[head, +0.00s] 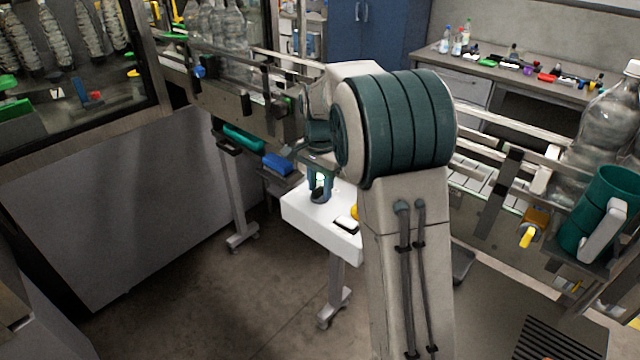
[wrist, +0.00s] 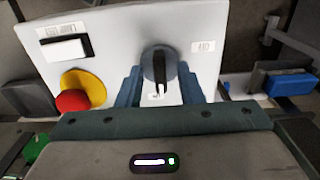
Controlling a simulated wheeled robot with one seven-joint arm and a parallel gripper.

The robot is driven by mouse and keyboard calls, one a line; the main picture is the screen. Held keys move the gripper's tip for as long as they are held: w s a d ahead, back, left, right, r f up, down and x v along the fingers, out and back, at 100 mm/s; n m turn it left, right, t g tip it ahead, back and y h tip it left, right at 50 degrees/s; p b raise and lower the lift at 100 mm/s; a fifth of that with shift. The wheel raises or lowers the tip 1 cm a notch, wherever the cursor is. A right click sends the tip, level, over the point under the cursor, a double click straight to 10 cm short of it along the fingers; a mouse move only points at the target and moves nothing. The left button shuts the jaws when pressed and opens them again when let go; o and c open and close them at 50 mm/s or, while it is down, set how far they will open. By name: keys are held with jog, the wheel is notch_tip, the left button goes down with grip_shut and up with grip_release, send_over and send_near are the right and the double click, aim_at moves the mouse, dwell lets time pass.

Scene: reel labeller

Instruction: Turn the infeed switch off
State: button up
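The white control panel (head: 300,212) stands below the conveyor in the head view, and it fills the upper wrist view (wrist: 115,30). A round grey switch with a black handle (wrist: 158,72) sits on it; the handle runs roughly up and down in the wrist picture. My gripper (wrist: 159,85) is open, with one blue finger on each side of this switch. Whether a finger touches it I cannot tell. In the head view my gripper (head: 320,190) is over the panel and hides the switch. The panel labels are too unclear to read, so I cannot confirm which control is the infeed switch.
A red button on a yellow base (wrist: 78,95) and a white rocker in a black frame (wrist: 66,47) share the panel, left of the switch in the wrist view. A blue block (head: 281,164) lies nearby under the conveyor rails. Bottles (head: 603,125) stand at the right.

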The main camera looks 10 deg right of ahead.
grip_shut()
jog(key=shift+n, duration=0.4)
jog(key=n, duration=0.8)
jog(key=shift+n, duration=0.3)
jog(key=n, duration=0.8)
jog(key=shift+n, duration=0.4)
